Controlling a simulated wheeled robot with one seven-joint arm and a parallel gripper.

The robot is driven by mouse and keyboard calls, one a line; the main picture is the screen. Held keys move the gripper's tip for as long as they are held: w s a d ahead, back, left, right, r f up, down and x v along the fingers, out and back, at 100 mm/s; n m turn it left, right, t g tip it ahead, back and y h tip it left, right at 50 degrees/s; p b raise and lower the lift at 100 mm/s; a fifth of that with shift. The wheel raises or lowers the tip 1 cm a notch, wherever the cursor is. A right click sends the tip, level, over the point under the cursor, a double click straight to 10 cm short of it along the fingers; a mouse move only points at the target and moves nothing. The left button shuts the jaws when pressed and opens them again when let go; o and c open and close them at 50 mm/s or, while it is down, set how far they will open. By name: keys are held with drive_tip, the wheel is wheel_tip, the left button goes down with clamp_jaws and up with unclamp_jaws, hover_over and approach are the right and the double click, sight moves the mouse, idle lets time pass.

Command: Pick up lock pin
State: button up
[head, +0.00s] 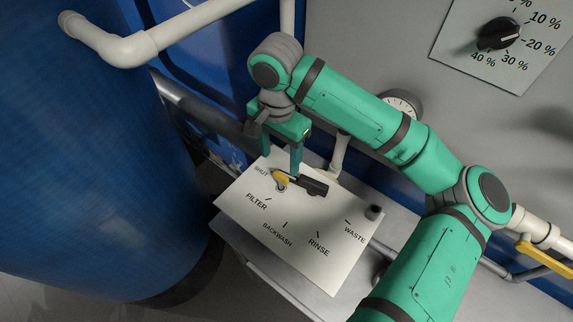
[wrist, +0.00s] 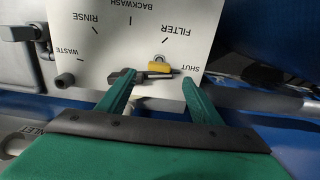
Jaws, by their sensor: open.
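The lock pin appears to be the small yellow piece (head: 281,178) with a grey ring beside it, at the black selector handle (head: 312,187) on the white valve plate (head: 328,262). The yellow piece also shows in the wrist view (wrist: 160,68), close to the SHUT mark. How it sits in the handle is hard to tell. My gripper (head: 282,163) is open and empty above the plate. In the wrist view the fingertips (wrist: 159,80) stand apart, with the yellow piece between and just beyond them. The left finger overlaps the black handle in that view; contact cannot be told.
A dark knob (head: 374,212) stands on the plate near WASTE. A large blue tank (head: 90,170) is at the left, with a white pipe (head: 130,48) above. A grey panel with a percent dial (head: 498,33) is behind. A yellow valve lever (head: 545,255) is at the right.

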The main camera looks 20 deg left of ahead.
sight(281, 174)
drive_tip(key=f, duration=0.6)
drive_tip(key=shift+w+d, duration=0.1)
drive_tip(key=shift+w, duration=0.2)
drive_tip(key=f, duration=0.3)
drive_tip(key=shift+s+d+f, duration=0.2)
drive_tip(key=shift+s+a+f, duration=0.1)
drive_tip(key=shift+a+f, duration=0.1)
drive_tip(key=shift+f, duration=0.45)
drive_tip(key=c, duration=1.1)
